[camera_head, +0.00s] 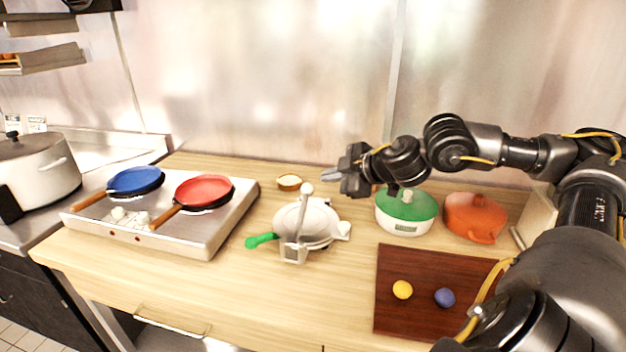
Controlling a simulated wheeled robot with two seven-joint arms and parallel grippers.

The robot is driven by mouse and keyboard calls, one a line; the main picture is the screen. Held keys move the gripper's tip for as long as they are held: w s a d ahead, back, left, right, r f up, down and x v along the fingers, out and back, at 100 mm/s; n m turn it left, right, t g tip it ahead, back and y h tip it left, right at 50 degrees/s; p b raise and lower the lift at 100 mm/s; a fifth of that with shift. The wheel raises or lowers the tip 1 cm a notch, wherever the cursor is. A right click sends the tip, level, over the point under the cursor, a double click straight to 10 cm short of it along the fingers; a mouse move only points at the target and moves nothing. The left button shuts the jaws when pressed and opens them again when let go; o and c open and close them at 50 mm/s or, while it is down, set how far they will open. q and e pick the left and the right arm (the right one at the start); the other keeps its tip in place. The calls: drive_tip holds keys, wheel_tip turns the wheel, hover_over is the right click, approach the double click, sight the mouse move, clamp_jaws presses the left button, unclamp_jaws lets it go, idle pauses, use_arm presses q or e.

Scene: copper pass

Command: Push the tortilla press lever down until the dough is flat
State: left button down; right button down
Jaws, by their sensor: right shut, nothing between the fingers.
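The tortilla press (319,226) is a pale grey metal device in the middle of the wooden counter. I cannot see any dough in the press. My right gripper (332,175) is shut and empty, in the air to the right of the lever's knob and apart from it. My left gripper is not in view.
A dark red board (425,262) with a yellow ball (402,289) and a blue ball (445,297) lies at front right. A green-lidded pot (407,212) and an orange pot (474,216) stand behind it. A two-pan stove (200,240) is left. A small bowl (289,182) sits behind the press.

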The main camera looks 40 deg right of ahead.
sight(309, 188)
drive_tip(key=w+d+f+p, duration=0.1)
drive_tip(key=w+f+p, duration=0.2)
drive_tip(key=w+f, duration=0.3)
drive_tip(key=shift+w, duration=0.6)
drive_tip(key=shift+f, duration=0.1)
drive_tip(key=shift+w+d+f+p, duration=0.25)
drive_tip(key=shift+f+p, duration=0.1)
drive_tip(key=shift+p, duration=0.2)
drive_tip(key=shift+w+d+f, duration=0.1)
drive_tip(key=shift+d+f, duration=0.1)
drive_tip(key=shift+f, duration=0.1)
